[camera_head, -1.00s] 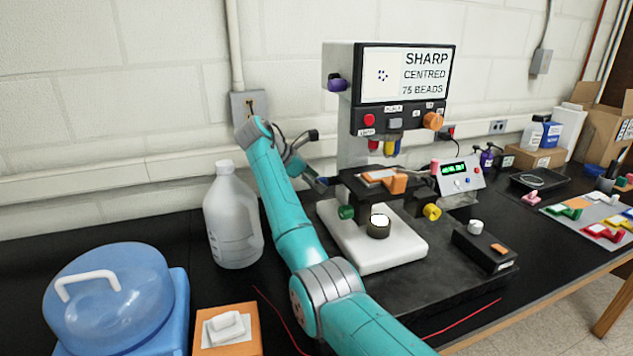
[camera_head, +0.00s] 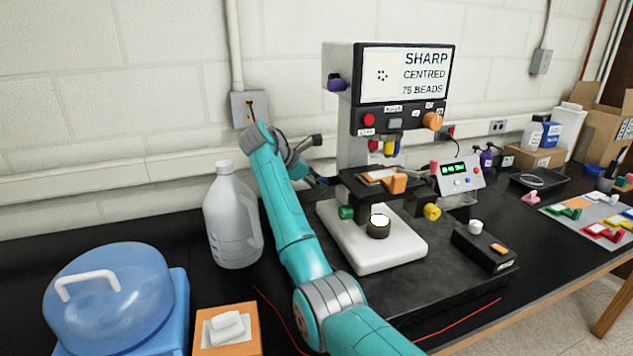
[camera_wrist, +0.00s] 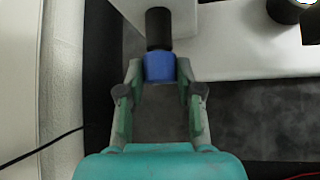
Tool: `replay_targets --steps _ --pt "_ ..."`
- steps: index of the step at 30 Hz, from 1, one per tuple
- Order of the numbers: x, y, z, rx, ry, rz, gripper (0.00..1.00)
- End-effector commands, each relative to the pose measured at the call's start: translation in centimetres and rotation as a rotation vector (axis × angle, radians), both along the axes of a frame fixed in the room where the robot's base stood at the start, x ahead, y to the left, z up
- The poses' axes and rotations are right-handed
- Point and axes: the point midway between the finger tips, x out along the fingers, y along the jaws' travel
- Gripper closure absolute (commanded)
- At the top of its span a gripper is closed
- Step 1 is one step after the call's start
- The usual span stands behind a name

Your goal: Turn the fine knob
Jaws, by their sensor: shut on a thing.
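A blue knob (camera_wrist: 160,68) on a black shaft (camera_wrist: 158,28) sits between my fingertips in the wrist view. My gripper (camera_wrist: 160,78) is shut on this knob; no label on it can be read. In the head view my gripper (camera_head: 322,182) reaches the left rear side of the microscope, and my arm partly hides it. The microscope's stage (camera_head: 362,188) carries a slide with an orange piece. A green knob (camera_head: 346,212) and a yellow knob (camera_head: 432,212) stick out lower down. The screen (camera_head: 405,74) reads SHARP, CENTRED, 75 BEADS.
A white jug (camera_head: 232,220) stands left of my arm. A blue-lidded container (camera_head: 108,295) and an orange box (camera_head: 227,335) are at the front left. A control box (camera_head: 485,250) and a small green display (camera_head: 455,169) stand right of the microscope. The wall is close behind.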

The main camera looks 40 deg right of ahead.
Motion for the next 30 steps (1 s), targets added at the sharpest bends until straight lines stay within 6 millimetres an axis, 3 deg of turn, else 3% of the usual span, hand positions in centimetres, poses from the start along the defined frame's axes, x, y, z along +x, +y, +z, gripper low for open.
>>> replay_targets --steps 12,23,24,27,30 --pt "-0.33 0.09 -0.18 -0.082 -0.281 0.001 1.00" --pt "-0.32 0.10 -0.11 -0.086 -0.302 0.002 1.00" --pt "-0.32 0.10 -0.11 -0.086 -0.301 0.001 0.60" --pt "-0.32 0.10 -0.11 -0.086 -0.300 0.002 0.40" --pt "-0.33 0.10 -0.11 -0.086 -0.300 0.002 0.40"
